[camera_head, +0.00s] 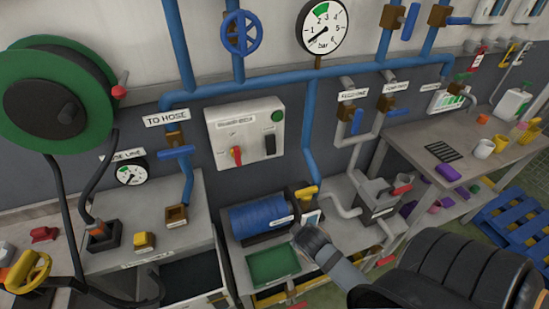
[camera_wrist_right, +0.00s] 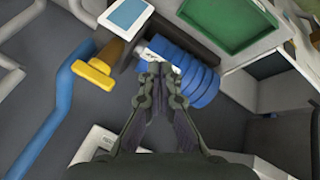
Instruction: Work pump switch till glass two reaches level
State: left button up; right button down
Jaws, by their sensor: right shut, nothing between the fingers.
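The blue ribbed pump motor (camera_head: 262,218) stands on the bench below and also shows in the right wrist view (camera_wrist_right: 200,82). My right gripper (camera_head: 306,236) is shut and empty, in front of the motor's right end. In the right wrist view its fingertips (camera_wrist_right: 160,70) meet over the motor's white label, contact unclear. I cannot pick out glass two. My left gripper is out of view.
Blue pipes run across the wall, with a large pressure gauge (camera_head: 323,27) above. A yellow lever (camera_head: 306,193) sits beside the motor. A green tray (camera_head: 272,265) lies in front. A hose reel (camera_head: 57,100) is at left, a side table (camera_head: 425,150) at right.

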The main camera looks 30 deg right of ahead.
aim_at(272, 151)
jog(key=w+d+r+n+t, duration=0.1)
jog(key=w+r+n+t, duration=0.4)
jog(key=r+n, duration=0.1)
jog(key=w+d+r+n+t, duration=0.1)
jog(key=w+r+n+t, duration=0.3)
jog(key=r, duration=0.5)
jog(key=w+n, duration=0.1)
jog(key=n, duration=0.1)
jog(key=shift+w+d+r+n+t, duration=0.15)
jog(key=shift+d+r+n+t, duration=0.15)
jog(key=shift+d+t, duration=0.1)
jog(key=p+x, duration=0.1)
jog(key=x, duration=0.5)
jog(key=p+x, duration=0.2)
jog(key=x, duration=0.5)
jog(key=shift+w+d, duration=0.15)
jog(key=shift+d, duration=0.15)
jog(key=shift+w+f, duration=0.1)
jog(key=shift+w, duration=0.2)
